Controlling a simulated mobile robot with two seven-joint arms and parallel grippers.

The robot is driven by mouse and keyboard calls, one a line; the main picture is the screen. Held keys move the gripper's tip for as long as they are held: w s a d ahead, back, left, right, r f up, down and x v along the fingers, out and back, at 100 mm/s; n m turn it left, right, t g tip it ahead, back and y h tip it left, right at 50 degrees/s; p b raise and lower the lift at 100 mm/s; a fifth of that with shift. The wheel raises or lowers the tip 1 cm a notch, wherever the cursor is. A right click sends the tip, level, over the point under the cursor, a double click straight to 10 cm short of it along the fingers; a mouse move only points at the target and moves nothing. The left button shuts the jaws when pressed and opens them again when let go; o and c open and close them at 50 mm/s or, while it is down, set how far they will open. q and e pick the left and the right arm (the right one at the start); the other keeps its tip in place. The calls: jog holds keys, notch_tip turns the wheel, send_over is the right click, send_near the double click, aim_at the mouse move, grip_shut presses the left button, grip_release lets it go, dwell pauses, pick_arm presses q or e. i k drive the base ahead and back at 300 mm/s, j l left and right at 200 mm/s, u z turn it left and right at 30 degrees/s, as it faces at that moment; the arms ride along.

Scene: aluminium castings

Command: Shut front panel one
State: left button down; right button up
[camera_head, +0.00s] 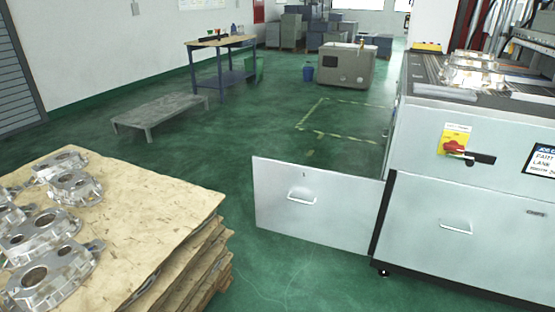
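A light grey panel (340,208) with a bar handle (301,197) stands swung out to the left from the machine's (415,120) left front corner. Its right edge meets the machine near a dark vertical edge. Neither of my grippers is in view.
A stack of boards (165,215) bearing several metal castings (75,187) fills the left foreground. Green floor (265,285) lies clear between it and the open panel. A red rotary switch (453,147) on a yellow plate is above the second panel. A low grey bench (165,110) stands further back.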

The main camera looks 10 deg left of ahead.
aim_at(338, 210)
jog(key=i, duration=0.5)
jog(key=i+j+z, duration=0.15)
jog(key=i, duration=0.35)
jog(key=i+j, duration=0.1)
jog(key=i, duration=0.4)
jog(key=i+j+z, duration=0.15)
jog(key=i, duration=0.3)
